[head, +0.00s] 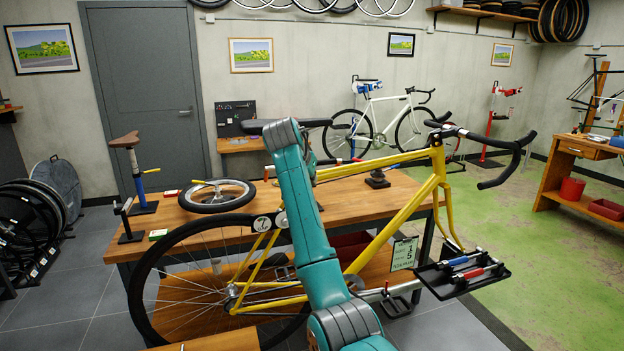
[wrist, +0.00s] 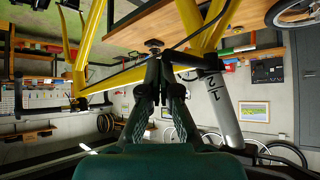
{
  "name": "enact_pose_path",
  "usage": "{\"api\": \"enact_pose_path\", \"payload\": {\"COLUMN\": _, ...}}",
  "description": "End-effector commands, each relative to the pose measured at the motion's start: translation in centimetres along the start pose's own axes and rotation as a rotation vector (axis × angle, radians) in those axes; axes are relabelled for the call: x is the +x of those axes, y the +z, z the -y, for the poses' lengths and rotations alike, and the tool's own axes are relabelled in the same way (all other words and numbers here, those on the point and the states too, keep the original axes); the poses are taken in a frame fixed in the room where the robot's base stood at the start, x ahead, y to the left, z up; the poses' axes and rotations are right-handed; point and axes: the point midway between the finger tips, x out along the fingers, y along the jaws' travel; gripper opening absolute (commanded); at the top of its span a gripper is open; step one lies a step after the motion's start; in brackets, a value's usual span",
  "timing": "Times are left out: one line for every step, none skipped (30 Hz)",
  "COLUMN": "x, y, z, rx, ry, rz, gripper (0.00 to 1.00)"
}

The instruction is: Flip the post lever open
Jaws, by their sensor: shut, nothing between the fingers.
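My gripper (wrist: 160,62) shows in the wrist view with its dark fingers together and nothing between them. The yellow bike frame (wrist: 95,35) and a pale tube with dark markings (wrist: 222,105) are close around it there. In the head view my teal arm reaches up in front of the yellow bike (head: 405,210) and hides the gripper. A blue post (head: 138,185) at the left of the bench carries a brown saddle (head: 125,140) and has a small yellow lever (head: 152,171) sticking out to the right.
The wooden bench (head: 180,235) stands behind the bike, with a loose wheel (head: 217,195) lying on it. A black tray (head: 455,280) with red and blue tools is at the front right. Open green floor (head: 560,260) lies to the right.

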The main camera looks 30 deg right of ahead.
Motion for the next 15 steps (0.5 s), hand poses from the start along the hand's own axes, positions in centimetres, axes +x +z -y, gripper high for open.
{"api": "enact_pose_path", "payload": {"x": -0.1, "y": 0.1, "z": 0.2, "rx": -0.001, "ry": -0.001, "rz": 0.001, "gripper": 0.0}}
{"api": "enact_pose_path", "payload": {"x": -0.1, "y": 0.2, "z": 0.2, "rx": -0.001, "ry": -0.001, "rz": 0.001, "gripper": 0.0}}
{"api": "enact_pose_path", "payload": {"x": -0.2, "y": 0.3, "z": 0.4, "rx": -0.001, "ry": -0.001, "rz": 0.001, "gripper": 0.0}}
{"api": "enact_pose_path", "payload": {"x": -0.3, "y": 0.3, "z": 0.5, "rx": -0.001, "ry": -0.001, "rz": 0.001, "gripper": 0.0}}
{"api": "enact_pose_path", "payload": {"x": -0.3, "y": 0.4, "z": 0.5, "rx": -0.001, "ry": -0.001, "rz": 0.001, "gripper": 0.0}}
{"api": "enact_pose_path", "payload": {"x": -0.4, "y": 0.5, "z": 0.7, "rx": -0.001, "ry": -0.001, "rz": 0.001, "gripper": 0.0}}
{"api": "enact_pose_path", "payload": {"x": -0.5, "y": 0.6, "z": 0.8, "rx": -0.001, "ry": 0.0, "rz": 0.001, "gripper": 0.0}}
{"api": "enact_pose_path", "payload": {"x": -0.6, "y": 0.6, "z": 0.8, "rx": -0.001, "ry": 0.0, "rz": 0.001, "gripper": 0.0}}
{"api": "enact_pose_path", "payload": {"x": -0.7, "y": 0.7, "z": 1.0, "rx": -0.001, "ry": 0.0, "rz": 0.001, "gripper": 0.0}}
{"api": "enact_pose_path", "payload": {"x": -0.7, "y": 0.7, "z": 1.1, "rx": -0.001, "ry": 0.0, "rz": 0.001, "gripper": 0.0}}
{"api": "enact_pose_path", "payload": {"x": -0.8, "y": 0.8, "z": 1.2, "rx": -0.001, "ry": 0.0, "rz": 0.001, "gripper": 0.0}}
{"api": "enact_pose_path", "payload": {"x": -0.8, "y": 0.8, "z": 1.3, "rx": -0.001, "ry": 0.0, "rz": 0.001, "gripper": 0.0}}
{"api": "enact_pose_path", "payload": {"x": -0.9, "y": 0.9, "z": 1.4, "rx": -0.001, "ry": 0.0, "rz": 0.001, "gripper": 0.0}}
{"api": "enact_pose_path", "payload": {"x": -0.9, "y": 0.9, "z": 1.5, "rx": -0.002, "ry": -0.001, "rz": 0.001, "gripper": 0.0}}
{"api": "enact_pose_path", "payload": {"x": -1.0, "y": 1.0, "z": 1.6, "rx": -0.002, "ry": -0.001, "rz": 0.001, "gripper": 0.0}}
